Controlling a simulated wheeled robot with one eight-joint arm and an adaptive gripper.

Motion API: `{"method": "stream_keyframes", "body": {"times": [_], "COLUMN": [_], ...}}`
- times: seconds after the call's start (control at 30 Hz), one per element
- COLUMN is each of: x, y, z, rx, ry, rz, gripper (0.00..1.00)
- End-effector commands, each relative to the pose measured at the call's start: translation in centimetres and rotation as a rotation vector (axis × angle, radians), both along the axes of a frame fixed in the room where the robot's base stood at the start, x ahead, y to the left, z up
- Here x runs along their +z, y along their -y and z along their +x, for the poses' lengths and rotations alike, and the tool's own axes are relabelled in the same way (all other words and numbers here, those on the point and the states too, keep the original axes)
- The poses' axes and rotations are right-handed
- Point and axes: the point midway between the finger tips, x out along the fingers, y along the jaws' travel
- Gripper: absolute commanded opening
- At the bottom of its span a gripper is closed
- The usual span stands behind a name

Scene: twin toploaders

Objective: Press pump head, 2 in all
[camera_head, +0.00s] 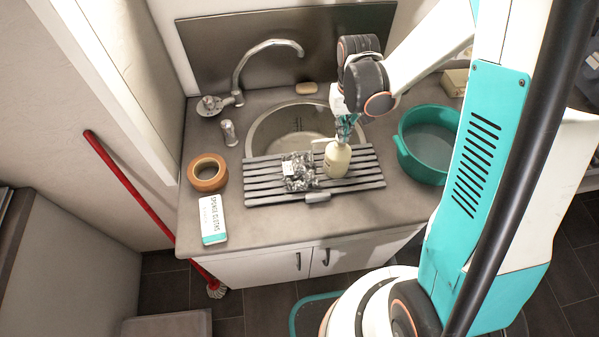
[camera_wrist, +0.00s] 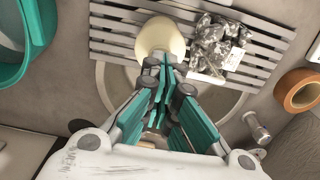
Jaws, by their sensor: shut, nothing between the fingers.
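A cream-coloured pump bottle (camera_head: 337,161) stands upright on the grey slatted drying rack (camera_head: 262,190), in front of the round sink. My gripper (camera_head: 344,131) points down directly above the bottle, its fingers shut and empty. In the wrist view the round bottle body (camera_wrist: 160,40) shows just beyond the shut fingertips (camera_wrist: 163,62). I cannot tell whether the fingers touch the pump head or how far it is pressed.
A crumpled silvery packet (camera_head: 300,172) lies on the rack left of the bottle. A teal tub (camera_head: 407,155) stands to the right. A roll of brown tape (camera_head: 207,173), a sponge-cloth box (camera_head: 213,220) and a small dispenser (camera_head: 229,133) are left. The tap (camera_head: 268,44) rises behind the sink.

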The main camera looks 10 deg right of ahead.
Motion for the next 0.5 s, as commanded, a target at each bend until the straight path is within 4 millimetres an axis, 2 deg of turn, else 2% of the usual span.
{"method": "stream_keyframes", "body": {"times": [0.27,0.5], "x": [0.1,1.1], "y": [0.0,0.0], "z": [0.0,0.0], "rx": [0.0,0.0], "ry": [-0.001,-0.001], "rz": [0.0,0.0], "gripper": [0.0,0.0]}}
